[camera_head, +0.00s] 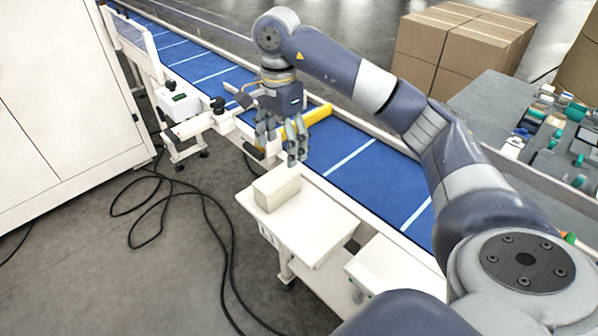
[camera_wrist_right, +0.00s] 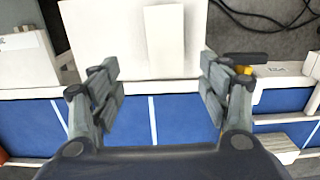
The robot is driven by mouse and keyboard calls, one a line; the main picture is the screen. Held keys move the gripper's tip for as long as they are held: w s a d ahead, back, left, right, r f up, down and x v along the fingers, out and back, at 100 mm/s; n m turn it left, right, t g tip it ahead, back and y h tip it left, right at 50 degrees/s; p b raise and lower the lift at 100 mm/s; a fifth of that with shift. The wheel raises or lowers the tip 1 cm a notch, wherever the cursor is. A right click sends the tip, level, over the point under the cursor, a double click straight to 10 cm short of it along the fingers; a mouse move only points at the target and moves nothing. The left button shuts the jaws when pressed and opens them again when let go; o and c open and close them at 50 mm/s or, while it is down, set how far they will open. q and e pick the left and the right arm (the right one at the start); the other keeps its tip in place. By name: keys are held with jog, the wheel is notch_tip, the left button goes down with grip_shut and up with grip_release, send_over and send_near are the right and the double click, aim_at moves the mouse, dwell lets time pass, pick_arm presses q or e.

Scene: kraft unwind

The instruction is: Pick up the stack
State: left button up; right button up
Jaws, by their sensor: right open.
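The stack (camera_head: 277,189) is a pale cream block on a small white side table (camera_head: 318,228) beside the conveyor. In the right wrist view the stack (camera_wrist_right: 165,38) is a pale upright rectangle at the top middle, on the white table top (camera_wrist_right: 108,45). My right gripper (camera_head: 280,150) hangs over the near edge of the blue belt, above and just beyond the stack, apart from it. In the wrist view its fingers (camera_wrist_right: 160,88) are spread wide with nothing between them. My left gripper is not in view.
A blue conveyor (camera_head: 345,160) with white stripes runs behind the table. A yellow bar (camera_head: 308,118) crosses it by my right gripper. Another white ledge (camera_head: 385,268) stands at the right. Black cables (camera_head: 205,200) lie on the floor. Cardboard boxes (camera_head: 460,45) stand at the back.

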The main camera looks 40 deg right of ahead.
jog(key=shift+d+f, duration=0.1)
jog(key=shift+d, duration=0.2)
send_over(276, 177)
jog(key=f, duration=0.2)
jog(key=s+f+p, duration=0.1)
jog(key=f, duration=0.1)
jog(key=shift+d+f, duration=0.1)
jog(key=shift+f, duration=0.05)
jog(key=shift+d+f, duration=0.2)
jog(key=shift+f, duration=0.1)
jog(key=f+p, duration=0.2)
jog(key=shift+w+a+f+p, duration=0.3)
jog(key=shift+w+p, duration=0.05)
notch_tip(276, 177, down, 2)
jog(key=shift+f+p, duration=0.1)
jog(key=shift+p, duration=0.2)
jog(key=shift+f, duration=0.2)
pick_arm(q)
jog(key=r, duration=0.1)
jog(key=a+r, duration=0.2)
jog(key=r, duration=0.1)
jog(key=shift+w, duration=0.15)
pick_arm(e)
jog(key=shift+w, duration=0.1)
jog(key=c, duration=1.2)
